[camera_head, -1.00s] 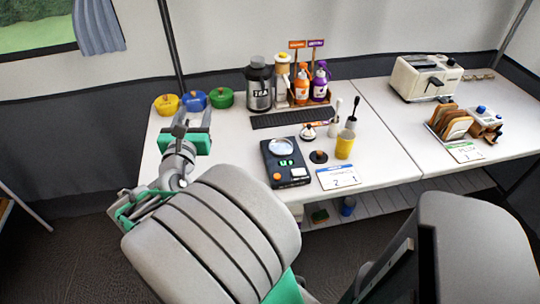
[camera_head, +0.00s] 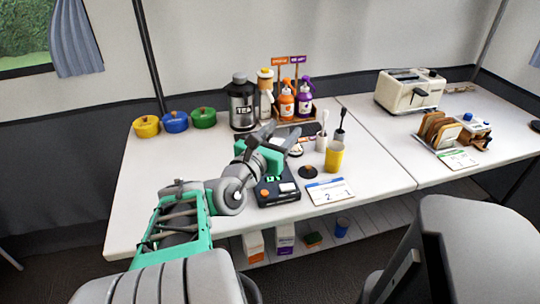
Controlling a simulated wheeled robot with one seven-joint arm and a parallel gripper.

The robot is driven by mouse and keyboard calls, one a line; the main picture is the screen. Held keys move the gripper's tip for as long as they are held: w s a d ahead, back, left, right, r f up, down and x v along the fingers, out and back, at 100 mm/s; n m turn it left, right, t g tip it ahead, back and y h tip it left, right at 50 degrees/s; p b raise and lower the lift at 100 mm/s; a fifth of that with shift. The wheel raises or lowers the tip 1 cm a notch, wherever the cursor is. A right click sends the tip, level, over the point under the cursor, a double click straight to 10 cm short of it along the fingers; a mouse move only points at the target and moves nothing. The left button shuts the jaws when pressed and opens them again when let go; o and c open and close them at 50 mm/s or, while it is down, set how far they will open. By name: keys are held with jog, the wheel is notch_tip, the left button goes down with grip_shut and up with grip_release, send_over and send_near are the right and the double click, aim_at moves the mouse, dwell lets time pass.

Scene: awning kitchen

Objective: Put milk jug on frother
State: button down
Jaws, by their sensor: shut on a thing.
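A black countertop device with an orange knob and a pale button (camera_head: 279,193), which looks like the frother, sits on the white table. My gripper (camera_head: 281,136) is over the rear part of this device and hides its top. Its grey fingers point away from me, toward the back of the table. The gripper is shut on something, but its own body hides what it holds. I cannot make out a milk jug in this view.
A yellow cup (camera_head: 334,157), a dark round item with an orange knob (camera_head: 308,171) and a card (camera_head: 330,191) are to the right. Coloured pots (camera_head: 175,122) are back left. The table's left front is mostly clear.

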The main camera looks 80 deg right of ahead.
jog(key=w+d+f+b, duration=0.1)
jog(key=d+f, duration=0.1)
jog(key=w+d+f+b, duration=0.1)
jog(key=w+d+f, duration=0.1)
jog(key=d+f, duration=0.1)
jog(key=w+d+f+b, duration=0.1)
jog(key=d+f+b, duration=0.1)
jog(key=d, duration=0.1)
jog(key=shift+w+f, duration=0.25)
jog(key=shift+w+d+f+b, duration=0.15)
jog(key=shift+f+b, duration=0.25)
jog(key=shift+f, duration=0.5)
jog(key=shift+w+d+f+b, duration=0.15)
jog(key=shift+f+b, duration=0.25)
jog(key=shift+f, duration=0.5)
jog(key=shift+s+f, duration=0.1)
jog(key=shift+f, duration=0.15)
jog(key=c, duration=0.6)
grip_release()
